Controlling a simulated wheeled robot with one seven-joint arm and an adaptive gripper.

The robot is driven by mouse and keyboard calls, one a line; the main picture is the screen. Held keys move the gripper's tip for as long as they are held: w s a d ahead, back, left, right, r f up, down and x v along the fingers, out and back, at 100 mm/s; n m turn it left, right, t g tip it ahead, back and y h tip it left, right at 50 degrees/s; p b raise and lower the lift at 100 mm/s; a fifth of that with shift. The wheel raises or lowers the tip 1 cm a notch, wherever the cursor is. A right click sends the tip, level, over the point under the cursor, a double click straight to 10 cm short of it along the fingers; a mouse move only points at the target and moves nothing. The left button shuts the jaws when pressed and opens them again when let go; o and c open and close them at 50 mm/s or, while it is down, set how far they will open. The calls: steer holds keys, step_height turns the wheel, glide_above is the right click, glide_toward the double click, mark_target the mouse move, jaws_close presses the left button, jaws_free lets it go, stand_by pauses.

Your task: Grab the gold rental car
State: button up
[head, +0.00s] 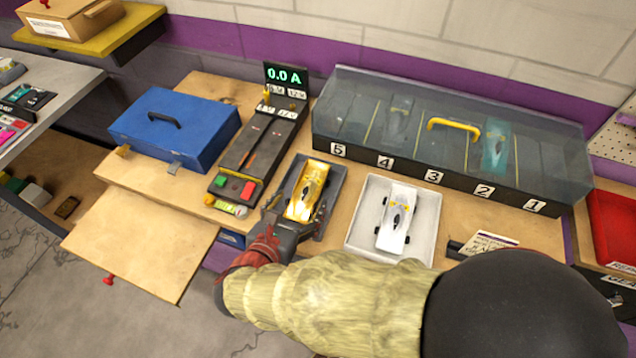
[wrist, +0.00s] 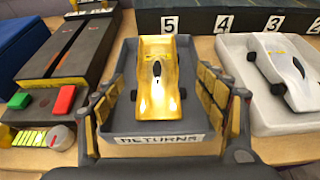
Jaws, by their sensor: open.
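The gold car (head: 309,193) sits in a dark grey tray, upright, with its nose toward me. In the wrist view the gold car (wrist: 158,82) lies ahead, between the spread fingers. The grey tray (wrist: 117,122) has a label reading "RETURNS" on its front. My gripper (wrist: 160,95) is open, with one finger on each side of the car, and I see a gap between each finger and the car. In the head view my gripper (head: 292,222) reaches in at the tray's near end, and my arm hides part of it.
A white car (head: 395,219) lies in a white tray (head: 427,226) just right. A clear-lidded case (head: 450,130) with numbered bays stands behind. A test track (head: 257,145) with red and green buttons and a blue box (head: 175,128) stand left.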

mark_target(308, 186)
steer(key=shift+b+x, duration=1.55)
steer(key=shift+x, duration=2.3)
steer(key=shift+w+a+r, duration=0.15)
steer(key=shift+c, duration=1.3)
steer(key=c, duration=1.1)
